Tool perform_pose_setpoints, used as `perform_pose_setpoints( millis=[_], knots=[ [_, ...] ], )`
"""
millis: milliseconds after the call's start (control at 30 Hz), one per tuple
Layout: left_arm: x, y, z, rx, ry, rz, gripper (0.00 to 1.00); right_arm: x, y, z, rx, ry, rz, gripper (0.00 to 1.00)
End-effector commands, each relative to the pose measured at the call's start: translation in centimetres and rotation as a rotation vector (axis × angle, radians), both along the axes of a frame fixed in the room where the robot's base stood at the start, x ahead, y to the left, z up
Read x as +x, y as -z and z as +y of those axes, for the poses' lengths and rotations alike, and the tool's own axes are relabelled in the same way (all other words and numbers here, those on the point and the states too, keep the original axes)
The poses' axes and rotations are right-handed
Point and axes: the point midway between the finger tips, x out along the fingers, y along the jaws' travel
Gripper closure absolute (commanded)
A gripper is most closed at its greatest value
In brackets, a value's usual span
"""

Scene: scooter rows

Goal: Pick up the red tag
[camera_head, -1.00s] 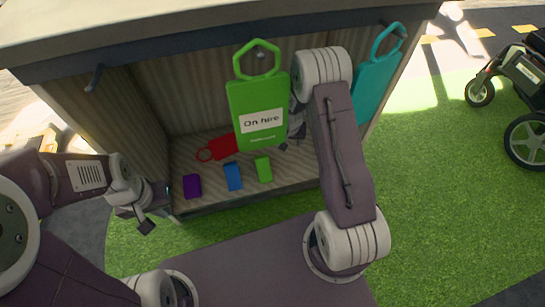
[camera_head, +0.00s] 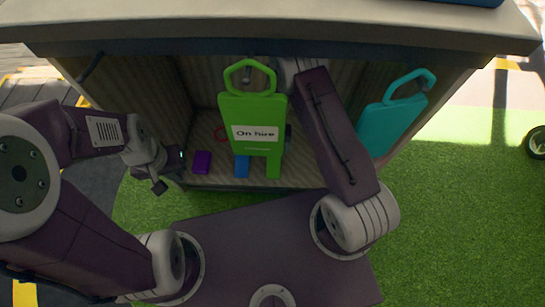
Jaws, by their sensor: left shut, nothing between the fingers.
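The red tag (camera_head: 220,134) shows only as part of its red ring inside the open-fronted shelter. The rest of it is hidden behind the large green "On hire" tag (camera_head: 255,148). My left gripper (camera_head: 160,187) is shut and empty, left of the purple piece and apart from the red tag. My right arm reaches into the shelter on the right of the green tag. Its gripper is mostly hidden behind that tag; only a dark bit (camera_head: 288,131) shows at the tag's right edge, and its jaws cannot be made out.
Small purple (camera_head: 202,162), blue (camera_head: 241,168) and green (camera_head: 273,168) pieces lie along the front of the shelter floor. A teal tag (camera_head: 392,120) is at the right side. The shelter roof (camera_head: 180,20) overhangs above. Open green turf (camera_head: 460,210) lies to the right.

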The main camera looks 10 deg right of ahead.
Motion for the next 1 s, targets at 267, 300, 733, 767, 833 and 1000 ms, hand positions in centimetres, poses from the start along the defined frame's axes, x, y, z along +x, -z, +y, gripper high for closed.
perform_pose_setpoints(
  millis=[267,300,733,767,833,1000],
  knots=[
    [0.0,3.4,0.0,0.0,0.0,0.0,1.0,0.0,4.3,0.0,-0.001,0.0,0.0,0.24],
    [0.0,3.4,0.0,0.0,0.0,0.0,1.0,0.0,4.2,0.0,0.0,0.0,0.0,0.24],
    [0.0,8.1,0.0,0.0,0.0,0.0,1.0,0.1,9.4,0.1,0.0,0.0,0.0,0.24],
    [0.0,8.1,0.0,0.0,0.0,0.0,1.0,0.1,9.5,0.1,0.0,0.0,0.0,0.24],
    [0.0,7.8,0.0,0.0,0.0,0.0,1.0,0.1,9.2,0.1,0.0,0.0,-0.001,0.24],
    [0.0,7.7,0.0,0.0,0.0,0.0,1.0,0.1,9.0,0.1,0.0,0.0,0.0,0.38]
  ],
)
